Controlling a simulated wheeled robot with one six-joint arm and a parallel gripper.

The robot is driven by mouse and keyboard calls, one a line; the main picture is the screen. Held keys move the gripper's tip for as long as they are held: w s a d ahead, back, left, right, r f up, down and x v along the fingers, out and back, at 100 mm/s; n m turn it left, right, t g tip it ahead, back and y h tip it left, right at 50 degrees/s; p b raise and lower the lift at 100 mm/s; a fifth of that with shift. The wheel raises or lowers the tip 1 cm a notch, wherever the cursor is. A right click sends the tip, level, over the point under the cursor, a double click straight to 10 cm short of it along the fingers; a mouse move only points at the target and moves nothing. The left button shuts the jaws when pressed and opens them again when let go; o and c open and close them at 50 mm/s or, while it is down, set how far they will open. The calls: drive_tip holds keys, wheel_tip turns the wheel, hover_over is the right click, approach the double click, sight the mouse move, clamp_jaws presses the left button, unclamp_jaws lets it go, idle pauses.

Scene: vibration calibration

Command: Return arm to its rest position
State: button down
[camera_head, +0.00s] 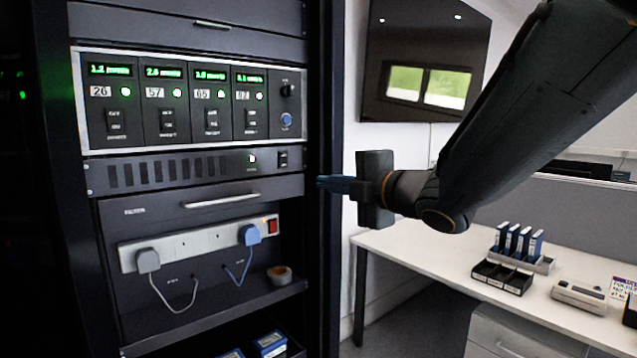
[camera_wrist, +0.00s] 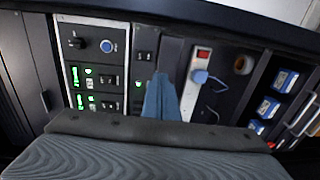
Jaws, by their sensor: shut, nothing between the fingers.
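My gripper (camera_head: 322,182) is shut, with its blue fingers together and nothing between them. In the head view it points left toward the right edge of the equipment rack (camera_head: 325,258). The arm comes in from the upper right and is still stretched out in front of the rack. In the wrist view the shut fingers (camera_wrist: 162,92) stand in front of the rack's panels. I cannot tell the exact gap between the fingertips and the rack, but no contact shows.
The rack holds a module panel (camera_head: 190,100) with several green displays, and a power strip (camera_head: 200,243) with two plugs below. A tape roll (camera_head: 280,275) lies on the shelf. At right is a white desk (camera_head: 420,245) with blue binders (camera_head: 518,241) and a small device (camera_head: 579,297).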

drive_tip(key=shift+s+d, duration=0.15)
drive_tip(key=s+d+f+m+g+h, duration=0.2)
drive_tip(key=d+f+m+h, duration=0.4)
drive_tip(key=f, duration=0.4)
drive_tip(key=s+d+f+m+g+h, duration=0.1)
drive_tip(key=d+f+m+g+h, duration=0.15)
drive_tip(key=d+f+m, duration=0.55)
drive_tip(key=s+a+f+m+g, duration=0.1)
drive_tip(key=s+f+m+g, duration=0.3)
drive_tip(key=s+f, duration=0.3)
drive_tip(key=s+f+m+g+h, duration=0.1)
drive_tip(key=s+f+m+g, duration=0.4)
drive_tip(key=s+f, duration=0.3)
drive_tip(key=s+m, duration=0.1)
drive_tip(key=s, duration=0.3)
drive_tip(key=shift+a+f+m, duration=0.3)
drive_tip(key=shift+a, duration=0.05)
drive_tip(key=shift+s, duration=0.1)
